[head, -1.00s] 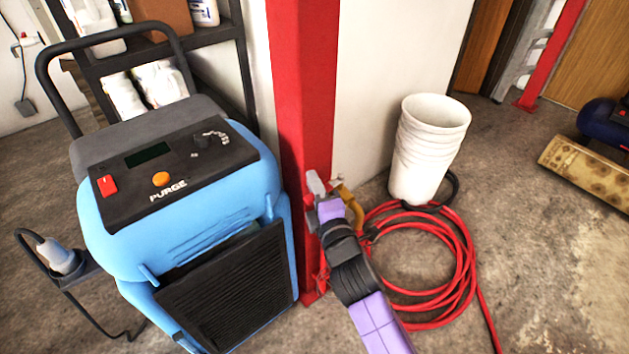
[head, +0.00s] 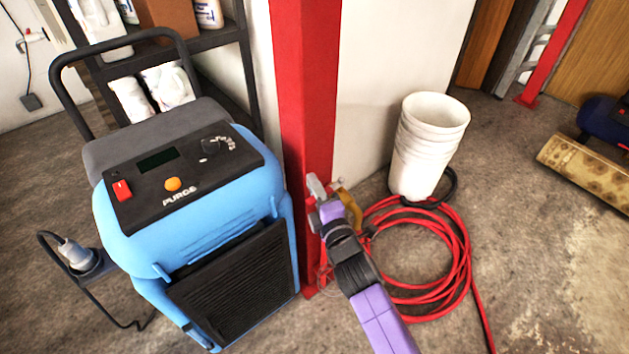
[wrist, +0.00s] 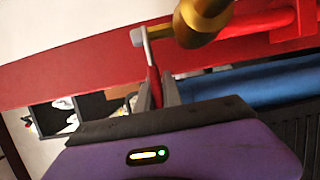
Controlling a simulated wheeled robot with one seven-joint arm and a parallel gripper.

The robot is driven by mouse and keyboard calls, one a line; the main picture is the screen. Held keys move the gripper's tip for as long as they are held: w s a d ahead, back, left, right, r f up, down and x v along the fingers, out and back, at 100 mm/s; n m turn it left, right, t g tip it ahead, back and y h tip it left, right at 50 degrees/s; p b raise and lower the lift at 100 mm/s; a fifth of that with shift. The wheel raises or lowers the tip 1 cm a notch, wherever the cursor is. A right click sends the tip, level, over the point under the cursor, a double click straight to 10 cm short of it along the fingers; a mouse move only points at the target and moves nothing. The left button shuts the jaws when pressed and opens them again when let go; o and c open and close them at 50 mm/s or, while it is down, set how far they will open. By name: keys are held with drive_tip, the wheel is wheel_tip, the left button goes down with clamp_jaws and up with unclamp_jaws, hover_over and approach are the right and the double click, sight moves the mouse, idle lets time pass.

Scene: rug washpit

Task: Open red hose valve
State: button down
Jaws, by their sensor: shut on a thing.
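In the wrist view, the brass valve (wrist: 203,18) is at the top, joined to a red pipe or hose on its right. Its lever (wrist: 153,80) has a silver upper part and a red grip that runs down between my fingers. My gripper (wrist: 158,95) is shut on this red lever grip. In the head view, my gripper (head: 317,188) is beside the red post, and the brass-yellow valve body (head: 351,207) shows just right of it. My purple and black arm hides the lever there. The red hose (head: 468,265) lies coiled on the floor to the right.
A blue machine (head: 232,200) with a black grille stands close left of the red post (head: 304,90). Stacked white buckets (head: 425,150) stand behind the hose. A rolled rug (head: 590,172) lies at far right. The floor at lower right is clear.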

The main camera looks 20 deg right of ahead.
drive_tip(key=p, duration=0.3)
drive_tip(key=shift+s+f+y, duration=0.15)
drive_tip(key=shift+f+y, duration=0.05)
drive_tip(key=shift+y, duration=0.2)
